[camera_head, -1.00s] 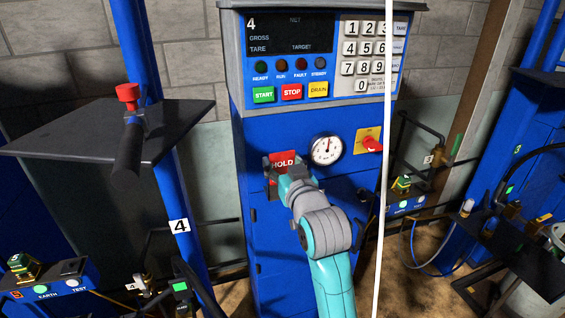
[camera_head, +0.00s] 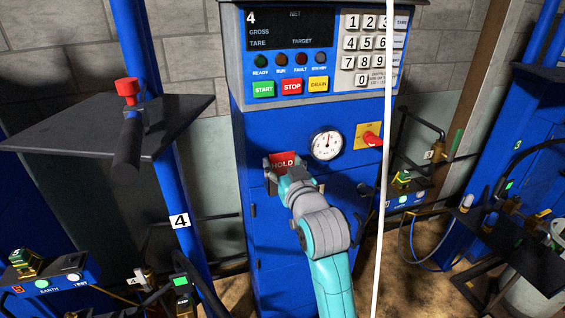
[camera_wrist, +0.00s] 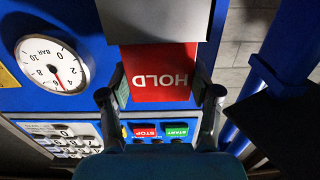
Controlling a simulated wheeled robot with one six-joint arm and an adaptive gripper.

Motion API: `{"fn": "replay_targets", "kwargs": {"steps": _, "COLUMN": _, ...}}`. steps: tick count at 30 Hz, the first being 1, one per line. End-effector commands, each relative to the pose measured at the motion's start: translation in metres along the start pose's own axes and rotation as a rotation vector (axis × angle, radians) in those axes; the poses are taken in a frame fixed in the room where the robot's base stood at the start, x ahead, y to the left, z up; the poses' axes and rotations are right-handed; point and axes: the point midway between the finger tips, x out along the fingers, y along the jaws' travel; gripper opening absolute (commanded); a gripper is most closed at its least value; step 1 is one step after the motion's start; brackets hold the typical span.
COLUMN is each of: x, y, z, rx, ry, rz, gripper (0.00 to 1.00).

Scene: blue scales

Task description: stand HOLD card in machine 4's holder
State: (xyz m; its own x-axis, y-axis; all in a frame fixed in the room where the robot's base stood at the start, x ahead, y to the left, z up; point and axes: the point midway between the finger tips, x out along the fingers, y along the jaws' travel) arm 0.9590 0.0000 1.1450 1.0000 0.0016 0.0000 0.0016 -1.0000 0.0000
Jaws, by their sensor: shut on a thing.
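The red HOLD card (camera_head: 285,158) is at the front of machine 4 (camera_head: 300,225), left of the round gauge. My gripper (camera_head: 290,182) is shut on it. In the wrist view the card (camera_wrist: 160,75) appears upside down between my two fingers (camera_wrist: 163,95), one at each side. A grey plate, likely the holder (camera_wrist: 150,18), covers the card's lower part there. I cannot tell whether the card is inside it or just behind its front edge. In the head view my gripper hides the card's lower part.
The pressure gauge (camera_head: 327,145) and a red knob on a yellow plate (camera_head: 369,137) are right of the card. The START, STOP and DRAIN buttons (camera_head: 291,87) are above. A dark shelf with a red-topped handle (camera_head: 127,90) juts out at left. A white vertical strip (camera_head: 382,180) crosses the view.

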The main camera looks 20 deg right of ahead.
Motion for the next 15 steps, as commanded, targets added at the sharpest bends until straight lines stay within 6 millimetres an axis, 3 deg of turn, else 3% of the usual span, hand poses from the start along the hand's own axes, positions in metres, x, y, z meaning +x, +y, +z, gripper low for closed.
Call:
{"fn": "replay_targets", "kwargs": {"steps": 4, "x": 0.0, "y": 0.0, "z": -0.0001, "rx": 0.0, "ry": 0.0, "rz": 0.0, "gripper": 0.32}}
{"fn": "replay_targets", "kwargs": {"steps": 5, "x": 0.0, "y": 0.0, "z": -0.0001, "rx": 0.0, "ry": 0.0, "rz": 0.0, "gripper": 0.68}}
{"fn": "replay_targets", "kwargs": {"steps": 8, "x": 0.0, "y": 0.0, "z": -0.0002, "rx": 0.0, "ry": 0.001, "rz": 0.0, "gripper": 0.92}}
{"fn": "replay_targets", "kwargs": {"steps": 15, "x": 0.0, "y": 0.0, "z": -0.0003, "rx": 0.0, "ry": 0.001, "rz": 0.0, "gripper": 0.92}}
